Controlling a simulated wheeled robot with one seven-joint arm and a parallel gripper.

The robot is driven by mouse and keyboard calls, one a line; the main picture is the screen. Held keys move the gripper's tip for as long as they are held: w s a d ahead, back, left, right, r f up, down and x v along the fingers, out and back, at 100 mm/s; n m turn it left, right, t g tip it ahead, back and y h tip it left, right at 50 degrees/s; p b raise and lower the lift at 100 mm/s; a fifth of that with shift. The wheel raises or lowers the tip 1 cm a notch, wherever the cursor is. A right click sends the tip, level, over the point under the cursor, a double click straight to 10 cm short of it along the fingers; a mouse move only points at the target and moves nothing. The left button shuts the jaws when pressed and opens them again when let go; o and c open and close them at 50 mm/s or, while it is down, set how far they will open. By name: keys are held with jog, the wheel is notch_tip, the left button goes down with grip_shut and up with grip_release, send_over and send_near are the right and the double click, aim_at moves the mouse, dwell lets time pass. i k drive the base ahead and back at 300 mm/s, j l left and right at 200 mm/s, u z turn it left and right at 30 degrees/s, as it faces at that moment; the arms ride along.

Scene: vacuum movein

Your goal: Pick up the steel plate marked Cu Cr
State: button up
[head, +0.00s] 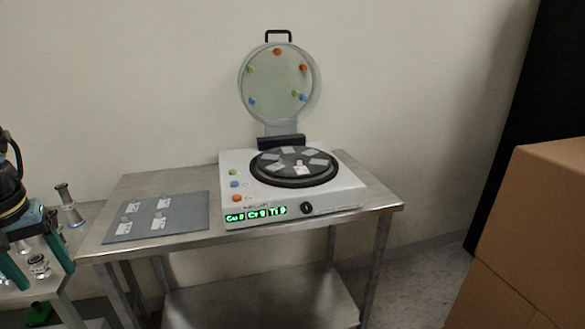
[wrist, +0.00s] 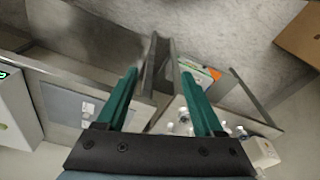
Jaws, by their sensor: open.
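Small steel plates (head: 164,203) lie spaced apart on a grey mat (head: 180,230) on the left part of the metal table in the head view. Their markings are too small to read, so I cannot tell which is Cu Cr. Other small plates (head: 289,151) sit on the dark round disc of the white machine (head: 340,196). My gripper (head: 38,266) is at the far left of the head view, left of the mat and apart from the plates. In the wrist view my gripper (wrist: 158,74) shows two green fingers spread wide, with nothing held between them. Part of the mat (wrist: 62,103) shows left of them.
The machine's round lid (head: 277,85) stands open above it. Stacked cardboard boxes (head: 540,230) stand at the right. The metal table (head: 170,180) has bare strips around the mat.

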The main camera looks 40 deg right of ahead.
aim_at(301, 169)
jog(key=l, duration=0.5)
jog(key=k+l, duration=0.15)
jog(key=l, duration=0.8)
jog(key=k+l+u, duration=0.1)
jog(key=l, duration=0.35)
jog(key=k+l, duration=0.1)
jog(key=l, duration=0.4)
